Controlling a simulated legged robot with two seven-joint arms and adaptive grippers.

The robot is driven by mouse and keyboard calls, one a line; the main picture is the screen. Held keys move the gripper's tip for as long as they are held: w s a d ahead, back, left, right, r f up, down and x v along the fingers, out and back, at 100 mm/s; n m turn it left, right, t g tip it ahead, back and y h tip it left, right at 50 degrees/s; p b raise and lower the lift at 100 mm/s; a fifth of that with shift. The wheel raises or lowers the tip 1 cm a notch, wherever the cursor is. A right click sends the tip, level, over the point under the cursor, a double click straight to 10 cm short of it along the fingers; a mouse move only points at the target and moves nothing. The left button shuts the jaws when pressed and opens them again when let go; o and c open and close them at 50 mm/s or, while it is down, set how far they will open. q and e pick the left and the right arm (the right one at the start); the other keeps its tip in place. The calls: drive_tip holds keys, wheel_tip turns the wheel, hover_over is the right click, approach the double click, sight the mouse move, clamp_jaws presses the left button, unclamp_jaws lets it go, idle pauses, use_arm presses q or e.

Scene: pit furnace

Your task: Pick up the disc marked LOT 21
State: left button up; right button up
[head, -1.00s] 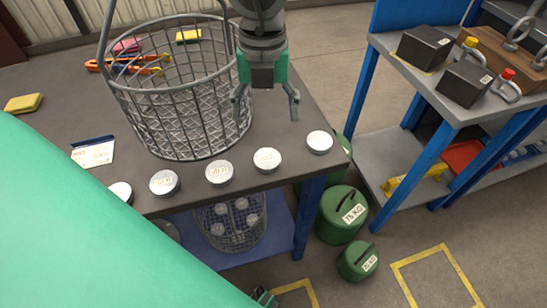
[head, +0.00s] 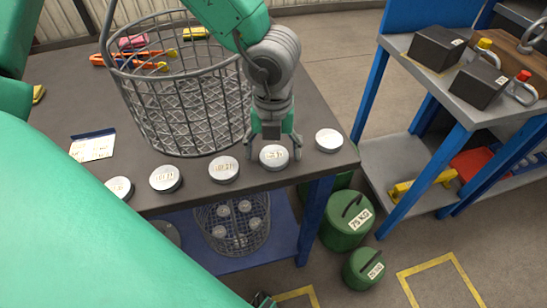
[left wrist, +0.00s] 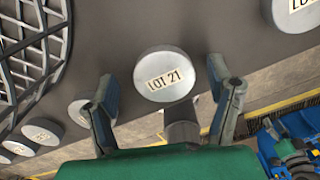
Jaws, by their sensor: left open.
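The disc marked LOT 21 (left wrist: 168,65) is a round silver piece with a white label. In the left wrist view it lies between and just beyond the fingertips of my left gripper (left wrist: 163,90). In the head view this disc (head: 274,155) is second from the right in a row along the table's front edge. My left gripper (head: 274,145) is open, pointing down, with a finger on each side of the disc. I cannot tell whether either finger touches it. My right gripper does not show clearly.
A tall wire basket (head: 185,100) stands just behind the row on the dark table (head: 310,105). Other silver discs lie on both sides, the nearest at right (head: 329,140) and left (head: 224,168). A card (head: 92,147) lies at left. Green weights (head: 347,220) stand on the floor.

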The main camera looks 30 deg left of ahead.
use_arm(q)
drive_tip(key=shift+f, duration=0.3)
drive_tip(key=shift+d+r, duration=0.15)
drive_tip(key=shift+d, duration=0.05)
drive_tip(key=c, duration=1.6)
